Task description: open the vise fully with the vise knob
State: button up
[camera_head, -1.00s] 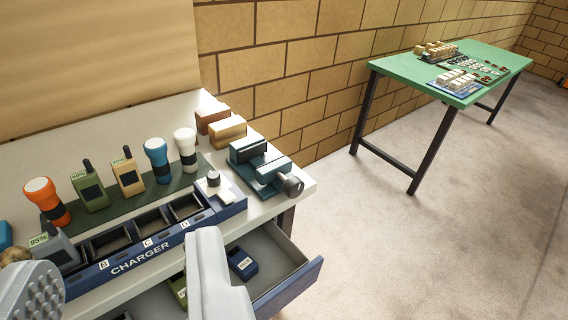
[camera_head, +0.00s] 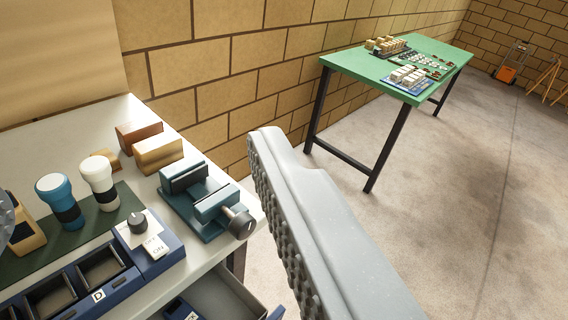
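The teal vise (camera_head: 182,208) sits near the right end of the white workbench. Its rear jaw (camera_head: 188,177) and front jaw (camera_head: 216,203) stand apart with a narrow gap between them. The grey vise knob (camera_head: 240,223) sticks out at the vise's right front, by the bench edge. My gripper (camera_head: 135,185) is open: one ridged grey finger is large at right of the vise, the other just shows at the left picture edge. The vise and knob appear between the fingers in the picture, with nothing gripped.
A blue charger (camera_head: 118,290) with bays and a small dial (camera_head: 137,222) stands left of the vise. Two flashlights and brown blocks (camera_head: 158,153) are near it. An open drawer (camera_head: 225,298) juts out below. A green table (camera_head: 425,57) stands beyond clear floor.

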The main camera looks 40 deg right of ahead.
jog(key=w+d+f+n+t+y+p, duration=0.2)
jog(key=w+d+f+n+p, duration=0.15)
jog(key=w+d+f, duration=1.2)
jog(key=n+g+y+p, duration=0.1)
jog(key=n+y+p, duration=0.1)
jog(key=y, duration=0.6)
send_near(248, 232)
jog(key=shift+m, duration=0.25)
jog(key=x, duration=1.1)
jog(key=shift+w+f, duration=0.15)
jog(key=shift+w, duration=0.1)
jog(key=shift+x, duration=0.9)
jog(key=shift+c, duration=0.2)
jog(key=c, duration=0.9)
